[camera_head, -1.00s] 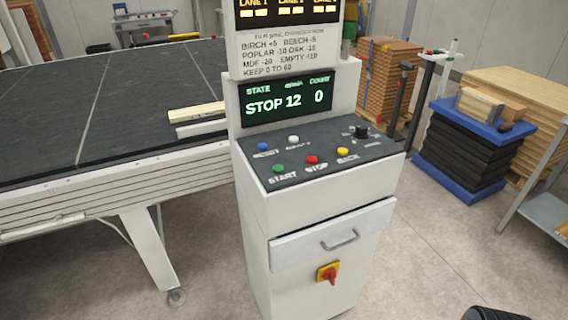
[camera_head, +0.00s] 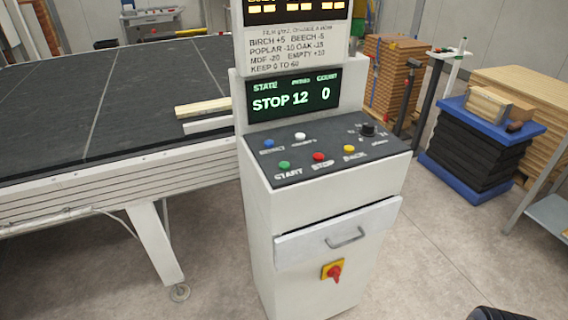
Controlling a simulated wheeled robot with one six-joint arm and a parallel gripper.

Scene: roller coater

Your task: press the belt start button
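The green START button (camera_head: 284,165) is at the front left of the sloped dark panel (camera_head: 325,152) on a white control cabinet (camera_head: 262,215). A red STOP button (camera_head: 319,157) and a yellow BACK button (camera_head: 349,149) sit to its right. A blue button (camera_head: 268,143) and a white button (camera_head: 300,136) are behind, and a black knob (camera_head: 367,130) is at the back right. The display (camera_head: 292,98) reads STATE STOP 12 and COUNT 0. My gripper is not clearly visible; only a dark shape shows at the bottom right edge.
A black belt table (camera_head: 110,100) with a wooden strip (camera_head: 203,107) lies left of the cabinet. A drawer handle (camera_head: 346,238) and red rotary switch (camera_head: 334,272) are on the cabinet front. A blue-topped stack (camera_head: 475,155) stands at right. Floor in front right is clear.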

